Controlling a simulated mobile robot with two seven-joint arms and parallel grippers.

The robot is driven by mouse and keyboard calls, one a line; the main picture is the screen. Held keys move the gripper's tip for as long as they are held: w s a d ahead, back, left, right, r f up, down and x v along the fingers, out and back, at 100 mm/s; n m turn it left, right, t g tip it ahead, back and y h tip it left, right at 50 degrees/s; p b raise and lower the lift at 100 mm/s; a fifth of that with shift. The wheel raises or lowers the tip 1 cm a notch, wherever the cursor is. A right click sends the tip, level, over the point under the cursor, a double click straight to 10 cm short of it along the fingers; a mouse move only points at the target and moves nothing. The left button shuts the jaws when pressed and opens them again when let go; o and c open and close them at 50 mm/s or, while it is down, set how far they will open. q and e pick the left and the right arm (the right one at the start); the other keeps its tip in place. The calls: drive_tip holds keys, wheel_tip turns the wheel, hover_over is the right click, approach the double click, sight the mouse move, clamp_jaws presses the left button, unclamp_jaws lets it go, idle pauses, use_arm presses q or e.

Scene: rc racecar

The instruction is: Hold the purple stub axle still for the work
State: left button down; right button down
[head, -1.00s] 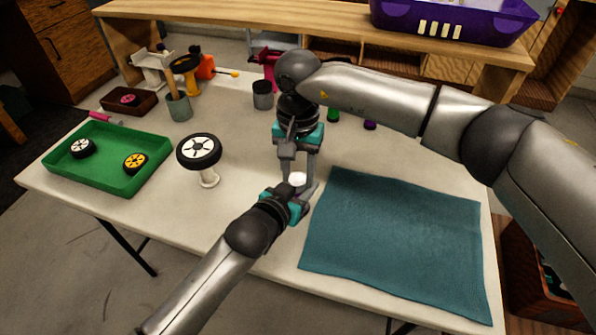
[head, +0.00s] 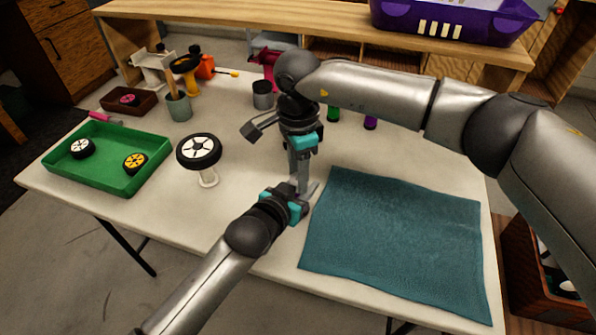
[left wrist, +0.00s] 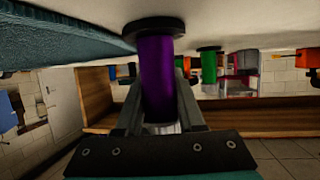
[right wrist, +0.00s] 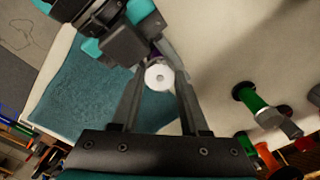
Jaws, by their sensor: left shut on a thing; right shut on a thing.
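The purple stub axle (left wrist: 157,78) shows in the left wrist view as a purple cylinder with a dark round flange. My left gripper (left wrist: 160,100) is shut on it, one finger on each side; the gripper also shows in the head view (head: 298,197) beside the teal mat. In the right wrist view a white round piece (right wrist: 158,77) with a centre hole sits at the axle's end, with a bit of purple behind it. My right gripper (right wrist: 160,75) comes from above and is shut on the white piece. In the head view the fingers hide both pieces.
The teal mat (head: 400,240) lies close right of the grippers. A wheel on a white stand (head: 199,152) is to the left, near a green tray (head: 105,180) holding two wheels. Green (head: 333,114) and purple (head: 370,123) parts stand behind, near a grey cup (head: 263,98).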

drive_tip(key=shift+m, duration=0.8)
drive_tip(key=c, duration=0.7)
unclamp_jaws()
drive_tip(key=shift+o, duration=0.2)
